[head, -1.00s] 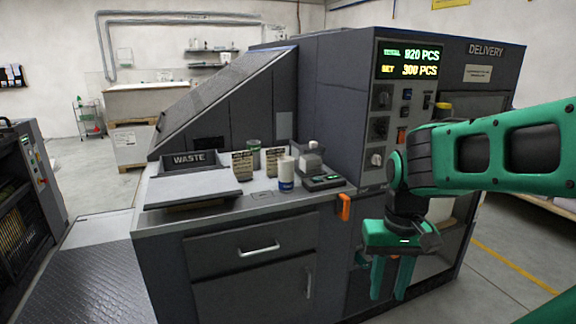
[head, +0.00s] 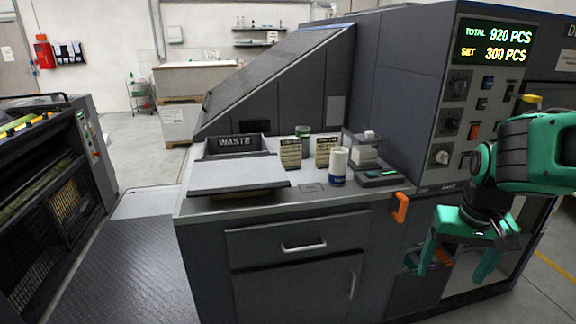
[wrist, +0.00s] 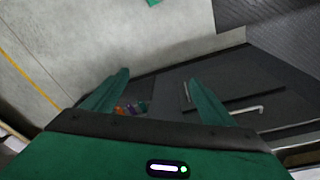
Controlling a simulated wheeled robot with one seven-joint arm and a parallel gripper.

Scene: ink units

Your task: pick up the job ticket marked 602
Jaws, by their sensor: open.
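Two small tan cards with dark print stand on the counter of the grey machine: a left card (head: 290,154) and a right card (head: 326,151). They look like job tickets, but their print is too small to read, so I cannot tell which is marked 602. My gripper (head: 450,276) is open and empty, pointing down in front of the machine, below counter height and right of the cards. In the wrist view my open fingers (wrist: 158,78) have nothing between them, and no card shows there.
On the counter are a WASTE tray (head: 237,174), a white and blue bottle (head: 338,167), a green-topped can (head: 303,133) and a small scale-like device (head: 377,178). An orange handle (head: 400,208) sticks out at the counter's right front. Open floor lies at left.

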